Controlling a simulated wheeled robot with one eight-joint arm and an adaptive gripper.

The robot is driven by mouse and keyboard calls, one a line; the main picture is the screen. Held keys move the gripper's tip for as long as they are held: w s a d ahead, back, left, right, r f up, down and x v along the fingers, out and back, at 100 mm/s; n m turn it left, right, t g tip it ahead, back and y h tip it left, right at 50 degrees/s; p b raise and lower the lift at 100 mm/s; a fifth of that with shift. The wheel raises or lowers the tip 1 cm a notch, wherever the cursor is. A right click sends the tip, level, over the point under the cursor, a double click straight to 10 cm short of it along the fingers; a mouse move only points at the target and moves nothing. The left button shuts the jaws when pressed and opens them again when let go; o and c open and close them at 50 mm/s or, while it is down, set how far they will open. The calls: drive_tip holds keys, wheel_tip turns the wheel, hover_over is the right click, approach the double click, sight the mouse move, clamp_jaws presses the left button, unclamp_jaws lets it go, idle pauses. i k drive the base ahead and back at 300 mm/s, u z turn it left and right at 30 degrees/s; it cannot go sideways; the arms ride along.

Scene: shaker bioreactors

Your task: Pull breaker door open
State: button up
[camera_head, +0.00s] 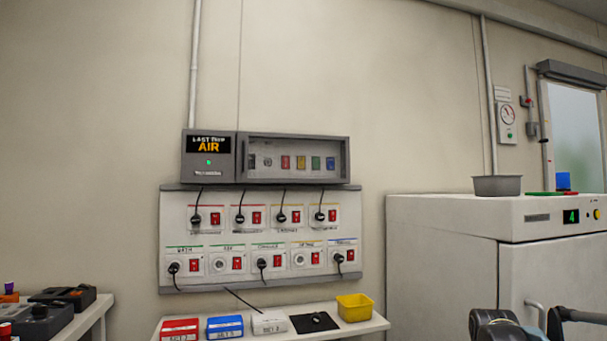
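The breaker box (265,158) is a grey case on the wall, left of the picture's middle. Its left part has a display reading "AIR" and a small green light. Its right part is the breaker door (300,139), a grey frame around a clear-looking window, and it looks closed. A small dark upright handle (244,155) shows near its left edge. Several coloured breakers show behind the window. Dark grey parts at the bottom right corner look like my arm. I cannot make out gripper fingers, and nothing of mine touches the box.
Below the box is a socket panel (215,282) with red switches and black plugs. A white shelf (345,330) under it holds red, blue and white blocks and a yellow bin (355,307). A large white cabinet (440,220) stands at right. A side table (98,312) is at left.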

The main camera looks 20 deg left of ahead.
sight(242, 138)
drive_tip(key=z, duration=1.35)
drive_tip(key=k, duration=0.8)
drive_tip(key=u, duration=1.35)
